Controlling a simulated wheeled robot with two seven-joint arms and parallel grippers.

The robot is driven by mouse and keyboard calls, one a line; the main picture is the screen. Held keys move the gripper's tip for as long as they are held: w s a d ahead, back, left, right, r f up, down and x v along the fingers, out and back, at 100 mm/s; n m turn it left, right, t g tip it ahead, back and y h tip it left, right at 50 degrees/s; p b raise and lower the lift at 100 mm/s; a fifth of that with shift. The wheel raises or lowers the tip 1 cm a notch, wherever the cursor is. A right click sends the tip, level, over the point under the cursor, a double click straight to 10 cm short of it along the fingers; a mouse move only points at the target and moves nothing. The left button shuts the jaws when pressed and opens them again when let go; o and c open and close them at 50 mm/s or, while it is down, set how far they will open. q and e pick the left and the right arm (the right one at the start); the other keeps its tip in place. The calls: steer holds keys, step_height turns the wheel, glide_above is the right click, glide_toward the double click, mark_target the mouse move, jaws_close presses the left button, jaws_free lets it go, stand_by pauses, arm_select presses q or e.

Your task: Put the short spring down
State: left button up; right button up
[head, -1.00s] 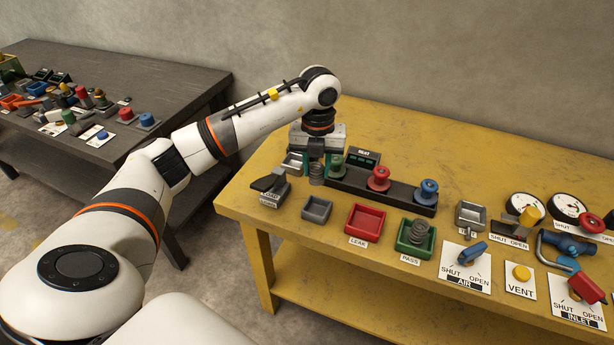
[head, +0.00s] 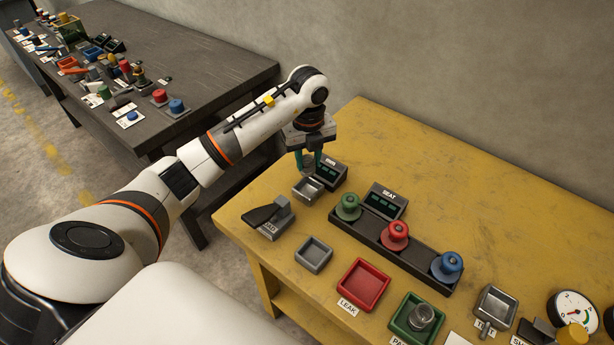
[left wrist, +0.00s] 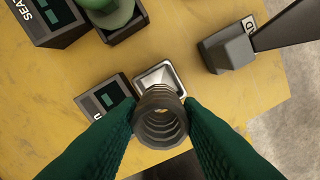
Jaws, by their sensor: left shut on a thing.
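My left gripper (head: 310,163) is shut on the short spring (left wrist: 160,118), a grey coil held between green fingers. In the head view the spring is hard to make out behind the fingers. In the left wrist view it overlaps the near side of a small square metal tray (left wrist: 157,77), which shows in the head view (head: 301,194) just in front of the gripper. Whether the spring touches anything below is unclear. Another spring-like coil (head: 421,317) stands in the green tray (head: 398,330) marked PASS. My right gripper is not in view.
A small display box (head: 330,173) stands close right of the gripper. A rack (head: 378,240) carries green, red and blue spools. A dark lever (head: 265,215), a grey tray (head: 313,254) and a red tray (head: 363,285) are nearer. The yellow table is bare at the back right.

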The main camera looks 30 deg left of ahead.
mark_target(308, 177)
arm_select(q)
step_height(308, 177, down, 2)
steer(key=shift+s+f, duration=0.1)
steer(key=shift+f, duration=0.45)
step_height(308, 177, down, 3)
steer(key=shift+f+p, duration=0.1)
steer(key=shift+p, duration=0.3)
steer(key=shift+f, duration=0.2)
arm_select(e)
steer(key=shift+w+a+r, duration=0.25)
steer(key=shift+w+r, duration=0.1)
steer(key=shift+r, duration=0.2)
arm_select(q)
steer(key=shift+f, duration=0.35)
steer(key=o, duration=1)
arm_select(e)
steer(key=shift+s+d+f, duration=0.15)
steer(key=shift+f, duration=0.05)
